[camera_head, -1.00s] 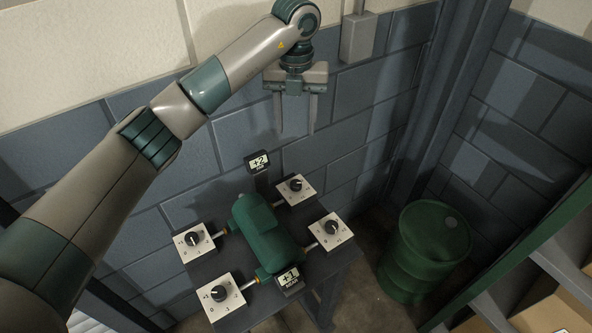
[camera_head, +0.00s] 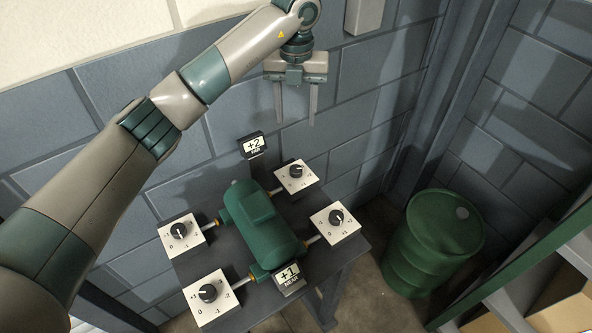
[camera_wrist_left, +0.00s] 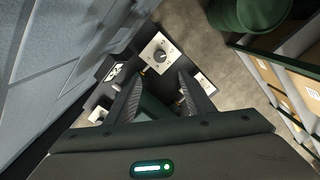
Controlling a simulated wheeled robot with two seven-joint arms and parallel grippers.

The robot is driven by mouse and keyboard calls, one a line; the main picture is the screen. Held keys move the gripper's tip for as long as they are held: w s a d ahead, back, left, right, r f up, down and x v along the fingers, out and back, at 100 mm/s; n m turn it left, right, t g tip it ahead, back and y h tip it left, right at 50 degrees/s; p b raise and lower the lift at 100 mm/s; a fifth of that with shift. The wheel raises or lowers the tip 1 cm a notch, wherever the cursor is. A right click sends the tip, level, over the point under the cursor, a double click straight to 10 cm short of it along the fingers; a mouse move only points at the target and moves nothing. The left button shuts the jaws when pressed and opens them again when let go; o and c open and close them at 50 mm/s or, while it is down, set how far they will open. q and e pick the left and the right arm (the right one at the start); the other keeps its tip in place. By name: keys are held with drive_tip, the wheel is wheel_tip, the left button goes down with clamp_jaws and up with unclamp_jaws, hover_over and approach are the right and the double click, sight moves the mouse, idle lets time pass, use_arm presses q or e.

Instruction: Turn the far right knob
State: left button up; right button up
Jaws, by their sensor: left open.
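The far right knob (camera_head: 295,171) is a black dial on a white plate, right of the green casing (camera_head: 262,222) at the wall side of the table. My left gripper (camera_head: 296,118) is open and empty, fingers pointing down, above and apart from this knob. In the left wrist view the gripper's fingers (camera_wrist_left: 160,92) are spread, and what appears to be the same knob (camera_wrist_left: 161,55) shows beyond them. My right gripper is not in view.
Other knobs are the near right (camera_head: 336,216), far left (camera_head: 179,230) and near left (camera_head: 208,293). A green barrel (camera_head: 436,245) stands right of the table, and a block wall (camera_head: 370,100) rises behind.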

use_arm(q)
drive_tip(key=shift+s+f, duration=0.1)
drive_tip(key=shift+f, duration=0.35)
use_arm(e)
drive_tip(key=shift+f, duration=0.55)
use_arm(q)
drive_tip(key=shift+f, duration=0.15)
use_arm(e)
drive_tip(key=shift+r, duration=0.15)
use_arm(q)
drive_tip(key=p, duration=0.6)
approach(296, 169)
wheel_tip(296, 169, down, 7)
drive_tip(key=shift+f, duration=0.75)
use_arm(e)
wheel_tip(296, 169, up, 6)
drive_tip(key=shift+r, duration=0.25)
use_arm(q)
drive_tip(key=shift+c, duration=0.2)
drive_tip(key=c, duration=1)
